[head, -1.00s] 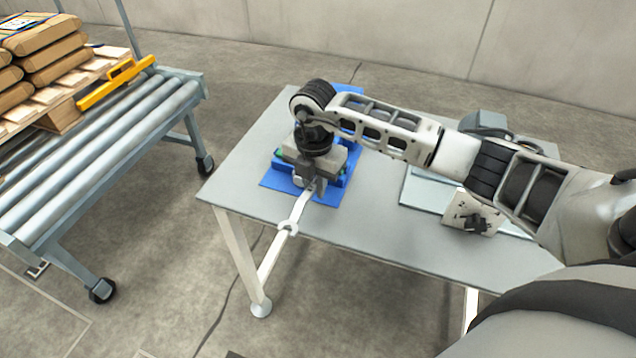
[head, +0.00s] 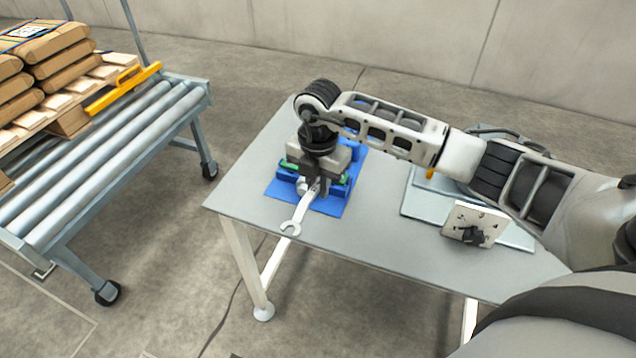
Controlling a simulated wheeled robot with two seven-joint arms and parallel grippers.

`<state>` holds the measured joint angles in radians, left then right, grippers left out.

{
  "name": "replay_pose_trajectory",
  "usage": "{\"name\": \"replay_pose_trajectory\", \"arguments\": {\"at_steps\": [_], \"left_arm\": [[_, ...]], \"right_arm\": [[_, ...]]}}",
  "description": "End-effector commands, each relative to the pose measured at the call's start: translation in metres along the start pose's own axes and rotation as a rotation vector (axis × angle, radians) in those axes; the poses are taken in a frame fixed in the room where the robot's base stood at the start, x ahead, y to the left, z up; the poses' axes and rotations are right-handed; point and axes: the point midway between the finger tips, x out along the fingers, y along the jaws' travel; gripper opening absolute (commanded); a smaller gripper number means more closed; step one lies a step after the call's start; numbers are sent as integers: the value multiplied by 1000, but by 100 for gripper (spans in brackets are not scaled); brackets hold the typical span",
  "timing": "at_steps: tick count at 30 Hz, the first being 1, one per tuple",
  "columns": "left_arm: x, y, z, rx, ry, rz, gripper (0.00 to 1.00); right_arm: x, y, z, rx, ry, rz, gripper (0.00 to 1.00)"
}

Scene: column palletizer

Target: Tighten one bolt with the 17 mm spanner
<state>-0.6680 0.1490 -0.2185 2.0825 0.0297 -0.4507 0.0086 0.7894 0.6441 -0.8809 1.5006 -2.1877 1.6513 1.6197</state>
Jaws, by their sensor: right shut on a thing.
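The spanner (head: 298,217) is a light metal tool, and its open-jaw end points toward the front edge of the table. My right gripper (head: 315,185) is shut on the spanner near its far end, low over the blue mat (head: 329,206). The spanner's far end is at a round metallic part on the mat; my gripper and wrist hide much of it, so I cannot tell how it sits on a bolt. My left gripper is not in view.
A white plate (head: 474,222) with a black knob stands tilted at the right of the grey table (head: 375,245), by a pale flat panel (head: 425,202). A roller conveyor (head: 110,160) with a pallet of sacks (head: 55,55) stands at the left. The table's front middle is clear.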

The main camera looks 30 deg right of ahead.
Motion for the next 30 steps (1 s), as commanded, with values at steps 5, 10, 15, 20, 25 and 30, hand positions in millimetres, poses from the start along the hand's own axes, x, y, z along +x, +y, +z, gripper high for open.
{"name": "replay_pose_trajectory", "arguments": {"at_steps": [5, 10, 15, 20, 25, 30], "left_arm": [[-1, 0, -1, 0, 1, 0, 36], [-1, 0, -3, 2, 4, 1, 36], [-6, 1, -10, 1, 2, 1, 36], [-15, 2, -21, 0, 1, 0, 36], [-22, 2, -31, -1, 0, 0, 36], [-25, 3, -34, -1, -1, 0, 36]], "right_arm": [[-2, 0, 0, 0, 0, 0, 0], [-2, 0, 0, 0, -1, 1, 0], [-13, 0, 0, 0, -1, 1, 0], [-30, 0, 1, 0, -1, 1, 0], [-47, 0, 1, 1, -1, 0, 0], [-53, 0, 1, 0, -1, 0, 0]]}}
